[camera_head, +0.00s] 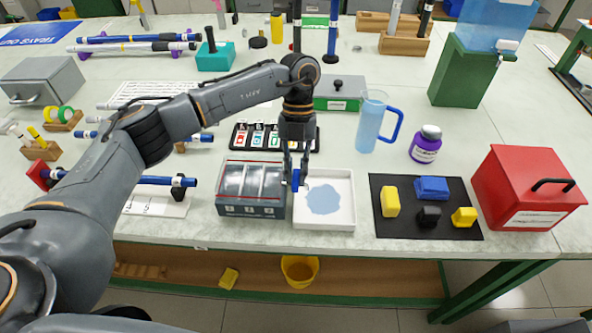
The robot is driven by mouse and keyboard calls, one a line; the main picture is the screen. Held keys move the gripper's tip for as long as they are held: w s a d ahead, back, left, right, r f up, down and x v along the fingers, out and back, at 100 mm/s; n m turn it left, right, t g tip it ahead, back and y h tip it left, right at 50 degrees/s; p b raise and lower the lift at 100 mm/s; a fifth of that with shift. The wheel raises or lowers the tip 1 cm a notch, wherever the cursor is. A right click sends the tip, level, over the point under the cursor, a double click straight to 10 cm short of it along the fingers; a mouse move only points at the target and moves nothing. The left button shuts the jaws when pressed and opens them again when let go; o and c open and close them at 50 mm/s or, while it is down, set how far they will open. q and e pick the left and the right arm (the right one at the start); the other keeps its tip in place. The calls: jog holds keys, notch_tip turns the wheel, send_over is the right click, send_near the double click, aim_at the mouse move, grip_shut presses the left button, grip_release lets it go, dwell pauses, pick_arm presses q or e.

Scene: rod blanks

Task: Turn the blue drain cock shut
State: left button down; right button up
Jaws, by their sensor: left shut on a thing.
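The blue drain cock (295,181) shows as a small upright blue piece at the right side of a grey box with a sectioned clear top (250,208). My left gripper (296,179) points down from above and is shut on the blue drain cock; its fingers hide part of it. A white tray (341,222) stands just right of the box, below the cock, with a pale blue puddle (324,199) in it. My right gripper is not in view.
A black mat (408,225) with yellow, blue and black blocks lies right of the tray. A red box (525,190), a purple-labelled jar (426,145) and a blue jug (371,125) stand nearby. A rack of labelled cards (240,136) lies behind the grey box.

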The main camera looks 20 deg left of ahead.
pick_arm(q)
jog(key=c, duration=1.3)
grip_release()
